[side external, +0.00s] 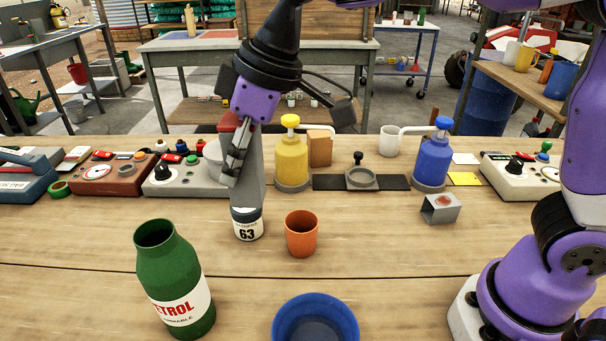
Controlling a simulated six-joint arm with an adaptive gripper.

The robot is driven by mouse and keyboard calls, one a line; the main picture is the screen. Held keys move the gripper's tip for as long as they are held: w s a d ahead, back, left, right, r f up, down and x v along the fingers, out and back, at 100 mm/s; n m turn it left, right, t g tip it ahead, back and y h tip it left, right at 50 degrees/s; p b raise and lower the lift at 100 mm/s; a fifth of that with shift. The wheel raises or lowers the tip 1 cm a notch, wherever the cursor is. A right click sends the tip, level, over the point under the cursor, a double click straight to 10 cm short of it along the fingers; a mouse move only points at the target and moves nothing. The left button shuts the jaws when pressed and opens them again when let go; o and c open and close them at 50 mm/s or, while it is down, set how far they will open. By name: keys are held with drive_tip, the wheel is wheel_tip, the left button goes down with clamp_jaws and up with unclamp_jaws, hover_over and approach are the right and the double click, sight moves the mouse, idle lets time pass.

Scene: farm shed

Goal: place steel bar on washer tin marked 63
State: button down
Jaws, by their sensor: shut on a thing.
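The steel bar (250,178) is a plain grey upright block, leaning very slightly. My gripper (231,176) is shut on it, with its dark fingers against the bar's left side. The far finger is hidden. The washer tin marked 63 (247,226) is a small dark tin with a white label, standing on the bench. The bar's lower end is over the tin's top and covers most of it. I cannot tell whether the bar touches the tin or hangs just above it.
An orange cup (301,234) stands close to the tin's right. A green petrol bottle (174,281) and a blue bowl (316,322) stand in front. Behind are a control box (188,180), a yellow pump bottle (291,163) and a blue pump bottle (433,160).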

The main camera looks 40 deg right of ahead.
drive_tip(key=a, duration=0.1)
drive_tip(key=a+r, duration=0.1)
drive_tip(key=shift+w+a+r, duration=0.1)
drive_tip(key=shift+w+a, duration=0.2)
drive_tip(key=shift+w, duration=0.1)
drive_tip(key=shift+w+d+f, duration=1.2)
drive_tip(key=shift+w+f, duration=0.25)
drive_tip(key=shift+f, duration=0.35)
drive_tip(key=shift+w+d+f, duration=1.25)
drive_tip(key=shift+w+f, duration=0.2)
drive_tip(key=shift+f, duration=0.3)
drive_tip(key=shift+w+d+f, duration=1.2)
drive_tip(key=shift+w+f, duration=0.25)
drive_tip(key=shift+f, duration=0.35)
drive_tip(key=shift+c, duration=1.7)
unclamp_jaws()
drive_tip(key=shift+f, duration=0.15)
